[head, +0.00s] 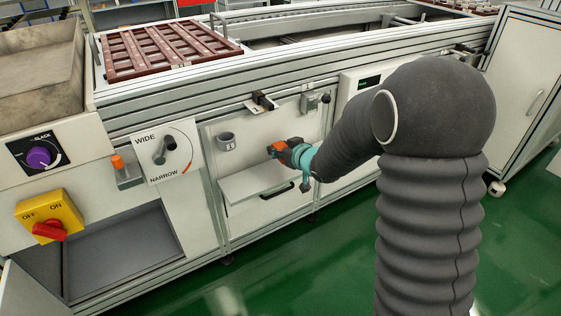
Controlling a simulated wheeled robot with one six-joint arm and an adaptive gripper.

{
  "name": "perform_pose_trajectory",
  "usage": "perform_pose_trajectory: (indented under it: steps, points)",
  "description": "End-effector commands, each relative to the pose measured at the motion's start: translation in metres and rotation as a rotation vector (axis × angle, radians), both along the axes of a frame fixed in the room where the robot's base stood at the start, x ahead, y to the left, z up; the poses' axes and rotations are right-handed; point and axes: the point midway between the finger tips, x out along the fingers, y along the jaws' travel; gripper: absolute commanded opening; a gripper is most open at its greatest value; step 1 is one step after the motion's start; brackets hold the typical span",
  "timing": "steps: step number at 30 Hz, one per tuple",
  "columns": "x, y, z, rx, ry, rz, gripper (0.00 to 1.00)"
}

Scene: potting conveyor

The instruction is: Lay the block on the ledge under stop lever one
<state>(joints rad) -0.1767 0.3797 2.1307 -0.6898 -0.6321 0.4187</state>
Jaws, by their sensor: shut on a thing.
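My gripper (280,149) is in front of the white front panel, right of the grey cup. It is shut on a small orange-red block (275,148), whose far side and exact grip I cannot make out. The block is held in the air, above a white ledge-like box top (250,179). A black lever on a metal bracket (262,101) sits on the rail above, up and left of the gripper; its label is too small to read for sure. A second lever with a black knob (325,98) is to its right.
A grey cup (227,142) is fixed to the panel left of my gripper. The WIDE/NARROW dial (165,152) and orange-topped lever (118,162) are farther left. A brown slatted tray (165,50) lies on top.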

Motion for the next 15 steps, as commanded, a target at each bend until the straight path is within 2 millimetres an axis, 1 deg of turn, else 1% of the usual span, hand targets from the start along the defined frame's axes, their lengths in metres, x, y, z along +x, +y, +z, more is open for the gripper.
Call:
perform_pose_trajectory:
  steps: [4,9,11,15]
  points:
    - [0.001,0.001,-0.008,0.0,0.001,-0.001,0.03]
    - [0.001,0.001,-0.032,-0.001,0.002,-0.001,0.03]
    - [0.001,0.001,-0.039,0.0,0.002,-0.002,0.03]
    - [0.001,0.001,-0.04,-0.001,-0.002,-0.001,0.03]
